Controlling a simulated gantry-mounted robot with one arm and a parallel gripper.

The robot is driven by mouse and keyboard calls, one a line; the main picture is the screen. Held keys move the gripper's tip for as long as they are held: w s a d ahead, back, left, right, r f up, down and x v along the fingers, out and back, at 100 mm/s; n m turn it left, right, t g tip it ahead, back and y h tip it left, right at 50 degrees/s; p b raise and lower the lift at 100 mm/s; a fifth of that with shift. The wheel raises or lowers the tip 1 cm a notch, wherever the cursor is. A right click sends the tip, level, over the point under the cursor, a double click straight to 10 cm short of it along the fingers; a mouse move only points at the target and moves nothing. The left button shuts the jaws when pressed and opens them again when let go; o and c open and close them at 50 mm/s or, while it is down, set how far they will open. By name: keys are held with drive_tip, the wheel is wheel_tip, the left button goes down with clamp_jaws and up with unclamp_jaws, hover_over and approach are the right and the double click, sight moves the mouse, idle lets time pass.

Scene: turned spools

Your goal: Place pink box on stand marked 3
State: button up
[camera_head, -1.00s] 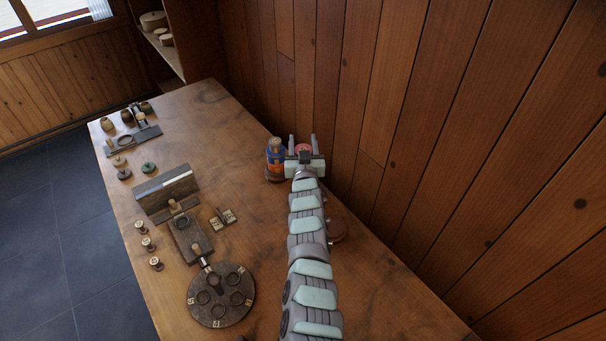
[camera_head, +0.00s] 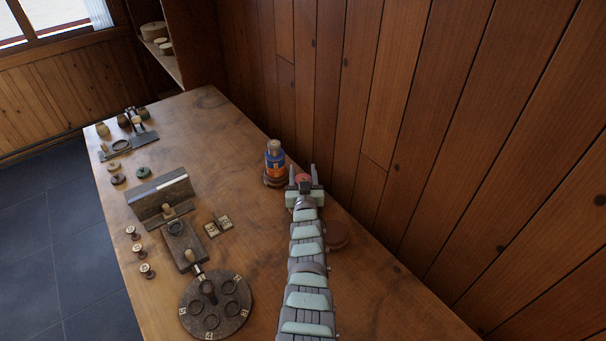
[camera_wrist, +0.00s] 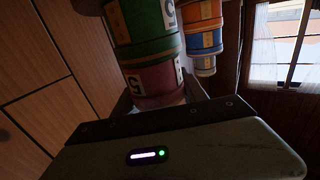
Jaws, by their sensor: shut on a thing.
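My gripper (camera_head: 304,178) is over the table beside the wall and shut on the pink box (camera_head: 303,178). In the wrist view the pink box (camera_wrist: 157,82) sits between the fingers and bears a pale label with a dark numeral, perhaps 5. A wider green drum (camera_wrist: 145,30), also labelled, adjoins it in that inverted-looking view, apparently below it; I cannot tell whether they touch. No stand marked 3 can be read. A reddish-brown round base (camera_head: 337,236) lies beside my arm, partly hidden, with no readable mark.
A blue and orange stack (camera_head: 275,162) stands close to the left of my gripper. The plank wall (camera_head: 400,130) is close to the right. A round tray (camera_head: 240,318), a wooden angle rack (camera_head: 150,205) and several small stamps (camera_head: 138,250) occupy the table's left side.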

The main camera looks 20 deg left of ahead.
drive_tip(key=shift+f, duration=0.2)
drive_tip(key=o, duration=1.3)
drive_tip(key=shift+r, duration=0.1)
drive_tip(key=shift+o, duration=0.2)
drive_tip(key=shift+f+b, duration=0.2)
drive_tip(key=shift+b, duration=0.1)
drive_tip(key=shift+s+d+r+p, duration=0.2)
drive_tip(key=shift+s+p, duration=0.15)
drive_tip(key=shift+p, duration=0.35)
drive_tip(key=p+v, duration=0.8)
drive_tip(key=shift+s+d+r, duration=0.2)
drive_tip(key=shift+s+r, duration=0.05)
drive_tip(key=shift+r, duration=0.15)
drive_tip(key=shift+o, duration=0.5)
drive_tip(key=shift+s+d+p, duration=0.3)
drive_tip(key=shift+s, duration=0.3)
